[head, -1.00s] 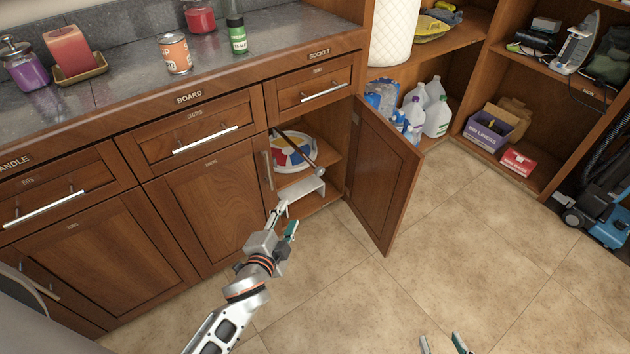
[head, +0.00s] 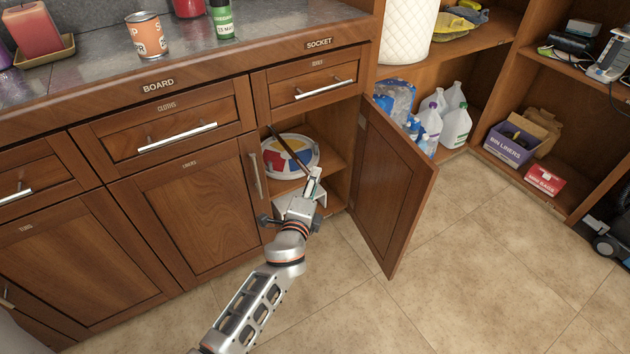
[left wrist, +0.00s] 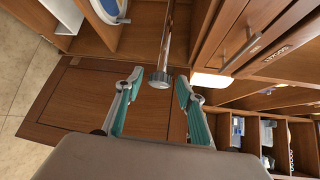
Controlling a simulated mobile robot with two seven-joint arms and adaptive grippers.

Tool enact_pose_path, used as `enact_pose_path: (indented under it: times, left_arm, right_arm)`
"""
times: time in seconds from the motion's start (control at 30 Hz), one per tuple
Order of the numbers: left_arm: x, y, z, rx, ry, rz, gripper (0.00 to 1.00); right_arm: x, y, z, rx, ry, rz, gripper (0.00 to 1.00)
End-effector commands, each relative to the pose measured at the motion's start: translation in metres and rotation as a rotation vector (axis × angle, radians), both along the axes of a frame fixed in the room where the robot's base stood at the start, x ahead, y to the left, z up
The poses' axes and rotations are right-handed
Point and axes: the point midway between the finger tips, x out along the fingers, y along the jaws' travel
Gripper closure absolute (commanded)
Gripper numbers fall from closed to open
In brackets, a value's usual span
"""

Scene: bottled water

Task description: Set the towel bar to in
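The towel bar (head: 289,151) is a thin metal rod coming out of the open cabinet below the drawer marked SOCKET. In the left wrist view the rod (left wrist: 167,40) runs down from the top and its round end cap points toward me. My left gripper (head: 313,178) is at the cabinet opening by the bar's outer end, which it partly hides in the head view. In the left wrist view my left gripper (left wrist: 160,79) is open, its teal-padded fingers on either side of the end cap with gaps. My right gripper is in neither current view.
The cabinet door (head: 390,185) stands wide open to the right of my left arm. A round multicoloured item (head: 290,156) lies on the cabinet shelf. Jugs (head: 456,128) and a purple bin liners box (head: 511,143) stand on lower shelving. The tiled floor (head: 450,270) is clear.

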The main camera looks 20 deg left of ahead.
Motion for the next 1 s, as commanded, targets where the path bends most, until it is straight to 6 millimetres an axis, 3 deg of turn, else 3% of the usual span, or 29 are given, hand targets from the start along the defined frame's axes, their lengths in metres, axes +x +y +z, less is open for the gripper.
enact_pose_path:
  times: [0.2,0.47,0.63,0.87,1.0]
  left_arm:
    - [0.014,0.002,-0.004,0.0,0.002,0.0,0.62]
    - [0.015,0.002,-0.003,-0.001,0.001,0.0,0.62]
    - [0.015,0.002,-0.003,-0.001,0.001,0.0,1.0]
    - [0.017,0.005,-0.003,-0.001,0.001,0.0,1.0]
    - [0.027,0.017,-0.002,0.001,0.0,0.0,1.0]
  right_arm:
    - [0.001,0.003,0.001,0.011,-0.003,0.0,0.6]
    - [0.002,0.003,0.003,0.013,-0.006,-0.001,0.6]
    - [0.002,0.003,0.003,0.013,-0.007,0.0,0.6]
    - [0.002,0.004,0.003,0.013,-0.007,0.0,0.6]
    - [0.001,0.003,0.002,0.014,-0.005,0.0,0.6]
